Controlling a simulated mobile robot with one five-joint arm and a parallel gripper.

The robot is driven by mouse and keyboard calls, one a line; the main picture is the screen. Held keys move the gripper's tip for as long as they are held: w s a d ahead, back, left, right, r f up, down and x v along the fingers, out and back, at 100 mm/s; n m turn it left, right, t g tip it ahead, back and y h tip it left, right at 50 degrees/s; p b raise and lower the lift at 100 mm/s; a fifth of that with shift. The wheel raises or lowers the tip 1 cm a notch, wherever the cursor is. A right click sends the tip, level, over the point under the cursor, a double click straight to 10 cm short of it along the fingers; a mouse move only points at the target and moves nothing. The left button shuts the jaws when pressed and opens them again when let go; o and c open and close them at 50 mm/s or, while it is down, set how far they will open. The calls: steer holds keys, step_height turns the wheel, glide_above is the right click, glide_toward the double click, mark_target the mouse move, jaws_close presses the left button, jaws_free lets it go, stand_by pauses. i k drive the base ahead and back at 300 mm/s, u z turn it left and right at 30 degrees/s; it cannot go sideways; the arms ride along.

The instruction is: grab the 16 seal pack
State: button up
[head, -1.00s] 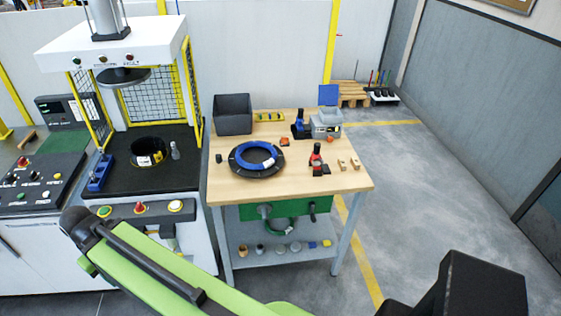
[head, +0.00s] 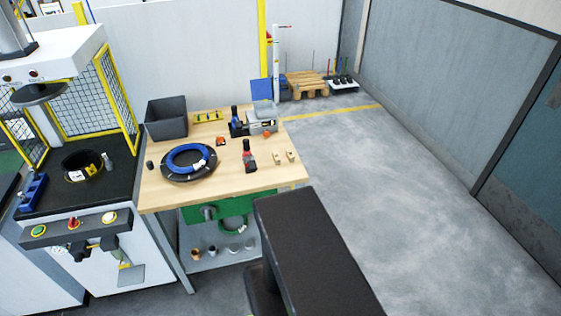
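Two small tan pieces, a left one (head: 277,156) and a right one (head: 291,155), lie near the right edge of the wooden workbench (head: 240,181). They may be seal packs, but they are too small for any marking to be read, so I cannot tell which is the 16. A dark part of my own arm fills the lower middle of the head view, in front of the bench's right front corner. My gripper's fingers do not show.
A blue coil (head: 179,158) lies on a black round plate on the bench. A red-and-black tool (head: 249,156) stands left of the tan pieces. A grey bin (head: 166,119) is at the back. A press stands left; the floor (head: 400,190) right is clear.

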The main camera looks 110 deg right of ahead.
mark_target(290, 157)
steer(key=u, duration=0.15)
steer(key=k, duration=1.45)
steer(key=z, duration=1.7)
steer(key=i, duration=1.05)
steer(key=u, duration=0.15)
